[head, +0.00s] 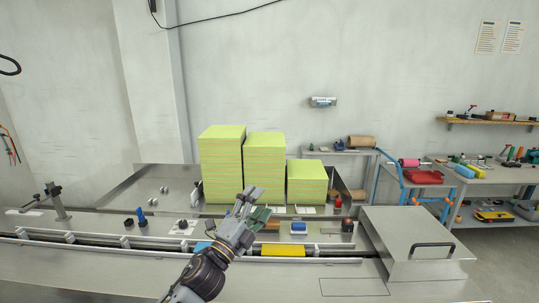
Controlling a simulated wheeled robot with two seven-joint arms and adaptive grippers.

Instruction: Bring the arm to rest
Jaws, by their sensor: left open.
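My left gripper (247,201) is in the middle of the head view, with its arm rising from the bottom edge. Its fingers point up and away, and it is open with nothing visible between them. It appears in front of the stacks of yellow-green cloths; I cannot tell how far it is from them. The tall left stack (221,160), the middle stack (264,155) and the low right stack (306,182) stand on the steel table. My right gripper is not in view.
A conveyor channel with rails (80,241) runs across the front, with a yellow item (283,250) in it and a blue item (203,247) beside my arm. A steel cover box with a black handle (415,240) stands at the right. Tool benches (480,176) stand farther right.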

